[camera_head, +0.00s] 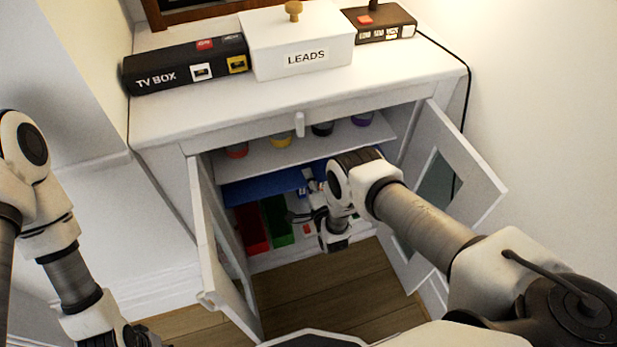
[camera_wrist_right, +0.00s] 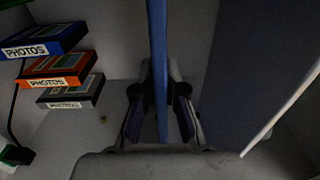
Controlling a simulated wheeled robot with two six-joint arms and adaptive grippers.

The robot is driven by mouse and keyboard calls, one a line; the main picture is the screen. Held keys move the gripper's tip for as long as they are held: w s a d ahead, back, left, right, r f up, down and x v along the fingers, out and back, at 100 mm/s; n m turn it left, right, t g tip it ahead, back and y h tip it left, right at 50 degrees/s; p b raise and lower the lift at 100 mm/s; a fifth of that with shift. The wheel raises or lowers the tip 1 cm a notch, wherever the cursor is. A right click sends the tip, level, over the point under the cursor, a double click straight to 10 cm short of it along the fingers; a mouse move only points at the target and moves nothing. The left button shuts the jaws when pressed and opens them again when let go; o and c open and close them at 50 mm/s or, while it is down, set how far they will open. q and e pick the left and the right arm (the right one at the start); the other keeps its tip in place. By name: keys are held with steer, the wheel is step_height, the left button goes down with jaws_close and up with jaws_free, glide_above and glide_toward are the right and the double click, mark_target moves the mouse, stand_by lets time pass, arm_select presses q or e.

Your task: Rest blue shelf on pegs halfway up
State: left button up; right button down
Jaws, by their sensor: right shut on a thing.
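The blue shelf (camera_head: 262,187) is inside the white cabinet, below the fixed upper shelf. My right gripper (camera_head: 313,186) reaches in and is shut on its front edge, near the middle; the arm hides much of the shelf's right part. In the right wrist view the blue shelf (camera_wrist_right: 158,65) is a thin edge-on strip between the two fingers of my right gripper (camera_wrist_right: 160,112). I cannot make out the pegs, or whether the shelf touches them. My left gripper (camera_head: 122,338) is at the bottom left, outside the cabinet and cut off by the frame.
Both cabinet doors, left (camera_head: 222,262) and right (camera_head: 455,180), stand open. Red (camera_head: 251,229) and green (camera_head: 277,221) boxes stand on the cabinet floor. Jars stand on the upper shelf (camera_head: 262,158). PHOTOS boxes (camera_wrist_right: 58,68) show at left in the wrist view.

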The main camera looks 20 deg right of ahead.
steer(key=shift+f, duration=0.25)
stand_by(0.4)
steer(key=c, duration=1.2)
jaws_free()
steer(key=shift+o, duration=0.4)
steer(key=shift+s+r+p, duration=0.1)
steer(key=shift+s+p, duration=0.3)
steer(key=shift+s, duration=0.45)
steer(key=s+p, duration=0.4)
steer(key=s, duration=0.6)
steer(key=shift+s, duration=0.15)
